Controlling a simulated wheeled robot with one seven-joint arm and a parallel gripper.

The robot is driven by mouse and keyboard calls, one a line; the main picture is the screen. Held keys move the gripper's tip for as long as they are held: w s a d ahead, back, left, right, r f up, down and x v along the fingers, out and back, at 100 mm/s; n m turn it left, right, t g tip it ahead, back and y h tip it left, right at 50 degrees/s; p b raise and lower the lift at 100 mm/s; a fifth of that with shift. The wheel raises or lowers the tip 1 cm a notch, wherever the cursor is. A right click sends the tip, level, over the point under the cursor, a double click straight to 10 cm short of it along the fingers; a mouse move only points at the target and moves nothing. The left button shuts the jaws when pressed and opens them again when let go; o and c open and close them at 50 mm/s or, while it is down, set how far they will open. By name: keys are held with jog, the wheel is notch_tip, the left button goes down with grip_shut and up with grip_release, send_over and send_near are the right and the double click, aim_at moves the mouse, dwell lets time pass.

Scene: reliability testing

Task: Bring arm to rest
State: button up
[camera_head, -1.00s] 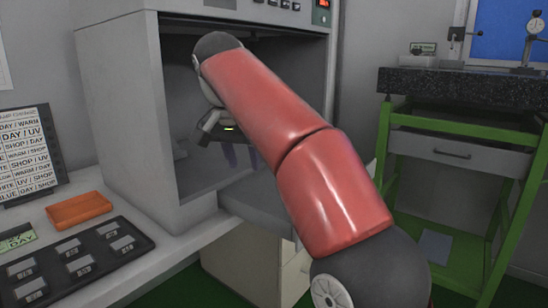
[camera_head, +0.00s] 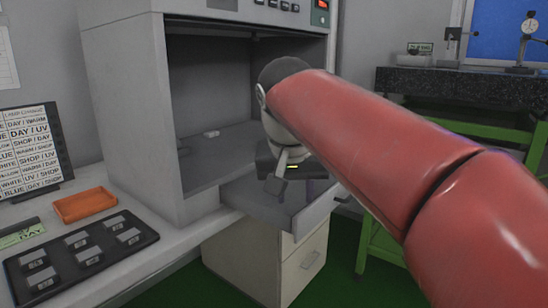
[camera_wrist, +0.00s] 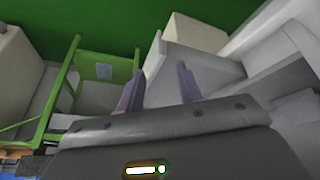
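My red arm reaches from the lower right of the head view toward the grey booth (camera_head: 140,110). My gripper (camera_head: 300,190) is in front of the booth's opening, over the pulled-out grey shelf at its front (camera_head: 250,200); its fingers are partly hidden there. In the wrist view, the two purple-grey fingers of my gripper (camera_wrist: 160,88) stand well apart with nothing between them. A small pale object (camera_head: 211,134) lies on the booth floor inside.
A black tray with several small blocks (camera_head: 20,264), an orange tray (camera_head: 86,204) and a label board (camera_head: 28,150) are on the left counter. A drawer cabinet (camera_head: 303,268) stands below the shelf. A green stand with a dark stone top (camera_head: 480,88) is at right.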

jog(key=s+d+f, duration=0.6)
jog(key=s+f, duration=0.3)
jog(key=s+d+f+n+y, duration=0.1)
jog(key=s+d+f, duration=0.4)
jog(key=s+f, duration=0.4)
jog(key=shift+s+d+f+t, duration=0.2)
jog(key=shift+d+f+t, duration=0.2)
jog(key=shift+f, duration=0.4)
